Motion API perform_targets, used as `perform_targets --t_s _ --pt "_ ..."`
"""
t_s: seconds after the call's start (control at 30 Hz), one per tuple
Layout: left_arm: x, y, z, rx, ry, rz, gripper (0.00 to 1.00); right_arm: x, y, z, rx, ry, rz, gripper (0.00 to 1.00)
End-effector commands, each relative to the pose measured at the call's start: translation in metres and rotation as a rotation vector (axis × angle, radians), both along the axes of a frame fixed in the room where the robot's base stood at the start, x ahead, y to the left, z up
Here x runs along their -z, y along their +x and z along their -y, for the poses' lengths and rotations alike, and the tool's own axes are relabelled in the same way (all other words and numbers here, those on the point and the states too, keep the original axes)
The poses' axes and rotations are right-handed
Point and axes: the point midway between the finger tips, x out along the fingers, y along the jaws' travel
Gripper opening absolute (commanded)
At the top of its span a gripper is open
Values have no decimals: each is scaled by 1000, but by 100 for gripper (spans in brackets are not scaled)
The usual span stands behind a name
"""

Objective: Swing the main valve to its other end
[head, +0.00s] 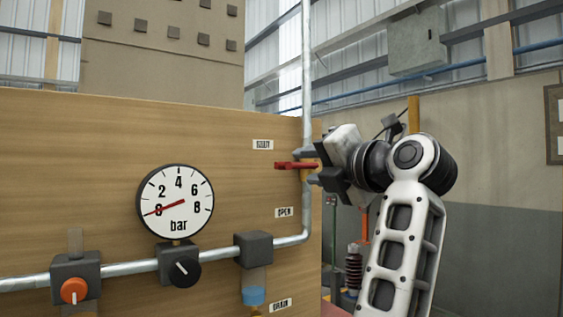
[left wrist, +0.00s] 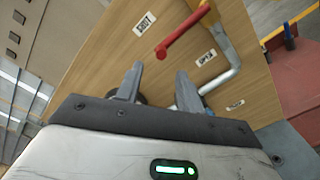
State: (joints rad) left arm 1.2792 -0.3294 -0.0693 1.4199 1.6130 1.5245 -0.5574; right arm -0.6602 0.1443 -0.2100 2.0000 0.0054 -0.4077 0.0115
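The main valve's red lever (head: 295,165) sits on the vertical pipe at the panel's right edge. It points left, roughly level, between the SHUT label (head: 263,145) above and the OPEN label (head: 284,212) below. In the left wrist view the red lever (left wrist: 185,35) shows with its rounded end just beyond the fingertips. My left gripper (head: 309,167) is open at the lever, one finger above and one below in the head view. In the left wrist view the gap between its fingers (left wrist: 160,70) is empty. My right gripper is not in view.
A round gauge (head: 175,203) reads about 0 bar. An orange knob (head: 74,290), a black knob (head: 183,268) and a blue-capped fitting (head: 253,296) sit along the lower pipe (head: 125,269). The wooden panel (head: 80,150) stands close behind the lever.

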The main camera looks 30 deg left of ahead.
Motion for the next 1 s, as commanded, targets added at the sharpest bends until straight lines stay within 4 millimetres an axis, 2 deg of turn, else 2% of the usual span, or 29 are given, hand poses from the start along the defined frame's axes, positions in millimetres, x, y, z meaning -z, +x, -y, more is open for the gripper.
perform_targets --t_s 0.03,0.2,0.43,0.6,0.9,0.93,1.0 --pt "-3 4 -13 -6 1 -2 38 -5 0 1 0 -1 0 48" --pt "-3 18 -47 -5 2 -1 38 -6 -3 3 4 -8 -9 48" --pt "-2 33 -82 -4 3 -1 38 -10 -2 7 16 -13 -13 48" --pt "-1 38 -93 -2 1 0 38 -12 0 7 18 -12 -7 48" --pt "0 39 -95 0 1 1 38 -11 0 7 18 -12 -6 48" --pt "0 39 -95 0 1 1 35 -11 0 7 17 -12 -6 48" --pt "0 39 -95 0 1 1 16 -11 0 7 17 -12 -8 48"
